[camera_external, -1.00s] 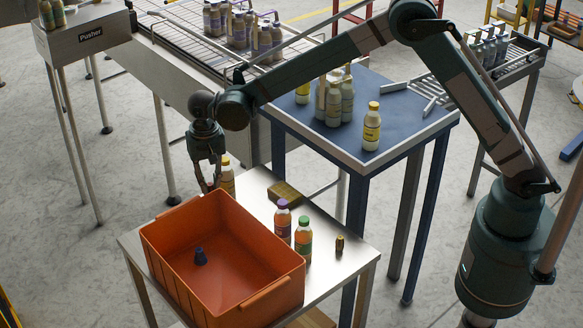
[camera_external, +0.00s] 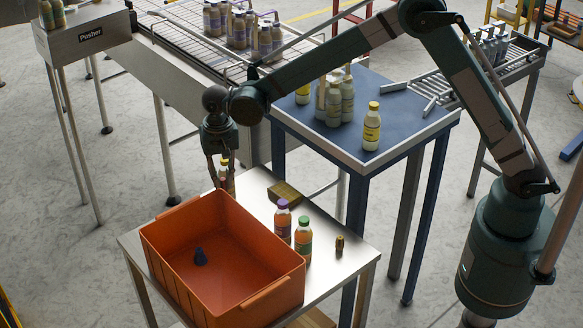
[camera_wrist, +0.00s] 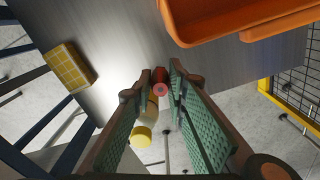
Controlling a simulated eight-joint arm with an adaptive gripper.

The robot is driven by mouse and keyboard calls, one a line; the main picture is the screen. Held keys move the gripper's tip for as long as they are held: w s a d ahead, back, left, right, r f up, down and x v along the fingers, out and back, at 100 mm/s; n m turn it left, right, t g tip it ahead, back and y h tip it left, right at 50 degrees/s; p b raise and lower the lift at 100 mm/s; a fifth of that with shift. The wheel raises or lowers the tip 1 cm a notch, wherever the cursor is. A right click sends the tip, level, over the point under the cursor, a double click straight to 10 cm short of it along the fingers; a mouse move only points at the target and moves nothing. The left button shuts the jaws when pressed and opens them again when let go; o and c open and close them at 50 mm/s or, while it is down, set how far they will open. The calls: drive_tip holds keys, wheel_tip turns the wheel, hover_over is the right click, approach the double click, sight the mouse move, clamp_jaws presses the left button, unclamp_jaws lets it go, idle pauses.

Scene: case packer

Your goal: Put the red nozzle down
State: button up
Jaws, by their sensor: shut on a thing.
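The red nozzle (camera_wrist: 161,80) shows between the fingertips of my gripper (camera_wrist: 162,86) in the wrist view. My gripper is shut on it. In the outside view my gripper (camera_external: 222,175) hangs at the far edge of the steel table (camera_external: 335,275), just behind the orange bin (camera_external: 225,270). The nozzle is too small and covered to make out there. A yellow-capped bottle (camera_external: 230,183) stands close to the fingers and is partly hidden; its cap (camera_wrist: 141,136) shows in the wrist view.
The orange bin holds a dark blue nozzle (camera_external: 200,257). A purple-capped bottle (camera_external: 282,223), a green-capped bottle (camera_external: 303,242) and a small dark nozzle (camera_external: 339,245) stand to its right. A yellow-brown block (camera_external: 285,193) lies at the back. The blue table (camera_external: 300,110) stands behind.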

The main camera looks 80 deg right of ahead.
drive_tip(key=s+d+m, duration=0.1)
drive_tip(key=s+d, duration=0.4)
drive_tip(key=s, duration=0.5)
drive_tip(key=shift+s+d, duration=0.35)
drive_tip(key=shift+d, duration=0.05)
drive_tip(key=shift+f, duration=3.05)
drive_tip(key=shift+f, duration=0.15)
drive_tip(key=shift+f+p, duration=0.4)
drive_tip(key=shift+f, duration=1.35)
drive_tip(key=shift+f, duration=0.2)
drive_tip(key=o, duration=0.9)
